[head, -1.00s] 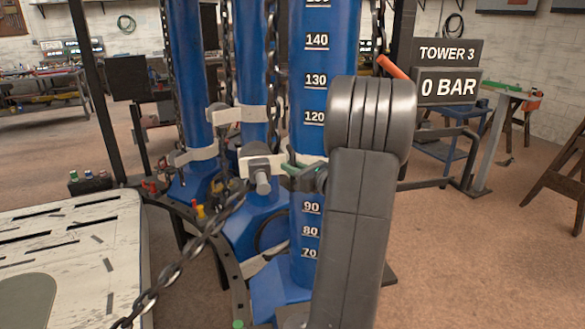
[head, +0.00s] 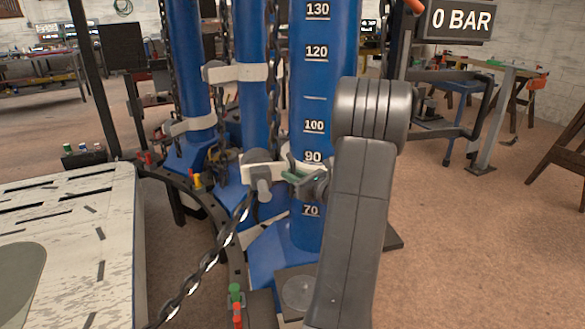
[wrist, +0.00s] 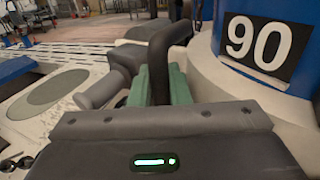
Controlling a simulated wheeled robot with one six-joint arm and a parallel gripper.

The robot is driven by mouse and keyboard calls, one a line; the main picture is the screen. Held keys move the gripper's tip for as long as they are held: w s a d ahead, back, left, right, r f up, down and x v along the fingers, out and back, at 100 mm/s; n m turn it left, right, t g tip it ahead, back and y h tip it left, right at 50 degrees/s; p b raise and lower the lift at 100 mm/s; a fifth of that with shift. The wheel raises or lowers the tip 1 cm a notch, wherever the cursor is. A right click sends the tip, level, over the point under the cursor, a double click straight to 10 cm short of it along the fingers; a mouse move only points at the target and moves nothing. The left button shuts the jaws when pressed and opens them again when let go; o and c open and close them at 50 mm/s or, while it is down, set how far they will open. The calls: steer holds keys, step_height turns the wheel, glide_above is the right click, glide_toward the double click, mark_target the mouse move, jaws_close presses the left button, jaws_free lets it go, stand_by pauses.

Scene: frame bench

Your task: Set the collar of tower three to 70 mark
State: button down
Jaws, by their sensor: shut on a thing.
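Tower three's tall blue column (head: 325,78) carries a scale with marks from 130 down to 70. Its white collar (head: 282,170) sits just below the 90 mark and above the 70 mark, covering the place between them. A grey round knob (head: 262,180) sticks out from the collar, and a chain hangs from that side. My gripper (head: 307,176), with green finger pads, is at the collar's front. In the wrist view its pads (wrist: 160,86) are shut on the collar's dark handle (wrist: 160,62). The white collar (wrist: 222,85) shows beside it, with the 90 plate just above.
A sign (head: 460,20) reads 0 BAR. Two other blue towers (head: 190,70) with white collars stand to the left. A curved dark rail (head: 215,220) and a hanging chain (head: 195,285) lie left of my arm. A pale slotted table (head: 75,240) is at the left.

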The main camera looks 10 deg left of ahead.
step_height(320, 180, down, 20)
steer(key=b, duration=1.1)
steer(key=shift+r, duration=0.25)
steer(key=c, duration=1.4)
jaws_free()
steer(key=shift+d, duration=0.15)
steer(key=p+v, duration=0.1)
steer(key=v, duration=1.2)
steer(key=shift+s+d, duration=0.2)
steer(key=shift+s, duration=0.1)
